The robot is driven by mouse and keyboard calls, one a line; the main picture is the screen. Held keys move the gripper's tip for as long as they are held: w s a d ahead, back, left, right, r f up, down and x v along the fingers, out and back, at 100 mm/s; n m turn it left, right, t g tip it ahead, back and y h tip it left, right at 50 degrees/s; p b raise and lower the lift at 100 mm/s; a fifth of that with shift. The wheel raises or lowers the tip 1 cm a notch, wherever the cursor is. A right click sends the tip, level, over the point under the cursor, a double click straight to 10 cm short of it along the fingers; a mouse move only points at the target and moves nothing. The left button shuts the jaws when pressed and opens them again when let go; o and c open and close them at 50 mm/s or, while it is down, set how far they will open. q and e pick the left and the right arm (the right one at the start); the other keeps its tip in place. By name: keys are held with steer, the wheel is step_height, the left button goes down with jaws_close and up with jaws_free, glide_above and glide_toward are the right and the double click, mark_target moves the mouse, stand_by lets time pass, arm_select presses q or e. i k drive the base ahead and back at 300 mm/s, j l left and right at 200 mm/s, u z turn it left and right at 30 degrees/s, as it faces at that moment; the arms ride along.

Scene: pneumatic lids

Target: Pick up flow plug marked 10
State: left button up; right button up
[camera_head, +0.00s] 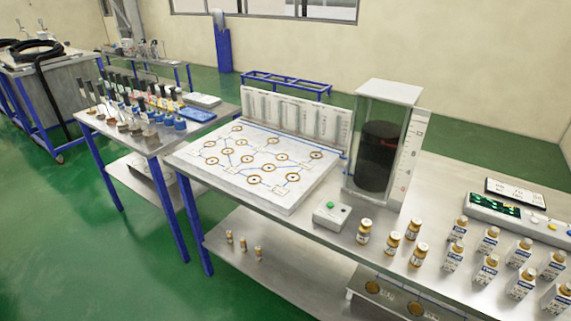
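Three short gold-and-white cylinders, likely plugs, stand in a row on the table's front part: a left one (364,231), a middle one (392,243) and a right one (419,254). They carry small markings that I cannot read, so I cannot tell which is marked 10. Three smaller gold pieces (243,244) stand on the lower shelf, their markings also unreadable. Neither of my grippers is in view.
A white board with ringed ports (262,190) lies left of a clear column (382,150) with dark contents. A green-button box (330,215) sits near the front edge. Several labelled bottles (487,271) stand at right. A side table (100,118) holds tools.

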mark_target(413, 231)
steer(key=j+z, duration=0.2)
steer(key=z, duration=0.15)
steer(key=k+j+z, duration=0.15)
steer(key=z, duration=0.15)
steer(key=k+j+z, duration=0.1)
steer(key=z, duration=0.25)
